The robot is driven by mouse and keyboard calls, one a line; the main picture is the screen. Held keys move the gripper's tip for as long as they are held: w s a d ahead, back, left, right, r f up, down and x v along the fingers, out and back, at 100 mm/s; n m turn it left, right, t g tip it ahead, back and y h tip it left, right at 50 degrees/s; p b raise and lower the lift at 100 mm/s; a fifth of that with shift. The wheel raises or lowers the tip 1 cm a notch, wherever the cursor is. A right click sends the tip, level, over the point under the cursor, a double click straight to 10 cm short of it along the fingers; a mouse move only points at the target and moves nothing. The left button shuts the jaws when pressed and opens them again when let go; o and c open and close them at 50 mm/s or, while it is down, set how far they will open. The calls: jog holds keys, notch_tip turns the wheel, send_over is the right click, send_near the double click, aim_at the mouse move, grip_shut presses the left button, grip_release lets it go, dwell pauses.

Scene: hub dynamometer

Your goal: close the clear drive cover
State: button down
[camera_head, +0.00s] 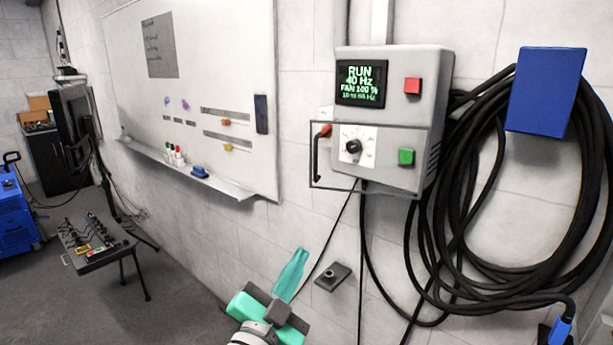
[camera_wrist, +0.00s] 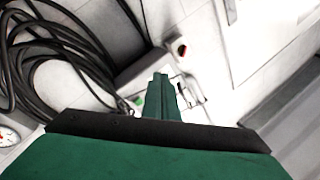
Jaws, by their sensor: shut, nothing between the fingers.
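The clear drive cover (camera_head: 381,190) is a see-through panel with thin dark edges, in front of the lower half of the grey drive box (camera_head: 390,55). Its left side, with a black handle (camera_head: 317,158), stands out past the box's left edge. I cannot tell how far it is swung from the box. The dial (camera_head: 353,147) and green button (camera_head: 406,157) show behind it. My green gripper (camera_head: 297,254) is shut and empty, below and left of the cover, apart from it in the head view. In the wrist view my shut fingers (camera_wrist: 160,77) hide part of the box (camera_wrist: 140,68).
A coiled black cable (camera_head: 465,200) and a blue box (camera_head: 546,90) are on the wall at right. A whiteboard (camera_head: 220,70) with a tray is at left. A small grey wall bracket (camera_head: 332,277) sits beside my gripper.

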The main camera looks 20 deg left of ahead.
notch_tip(320, 180, up, 11)
jog(key=s+a+m+g+h, duration=0.1)
jog(key=s+a+m+h, duration=0.1)
jog(key=m, duration=0.4)
jog(key=m+g, duration=0.2)
jog(key=m, duration=0.3)
send_near(315, 161)
jog(key=shift+y, duration=0.4)
jog(key=w, duration=0.4)
jog(key=w+d, duration=0.1)
jog(key=w, duration=0.1)
jog(key=shift+w+d, duration=0.1)
jog(key=shift+w, duration=0.1)
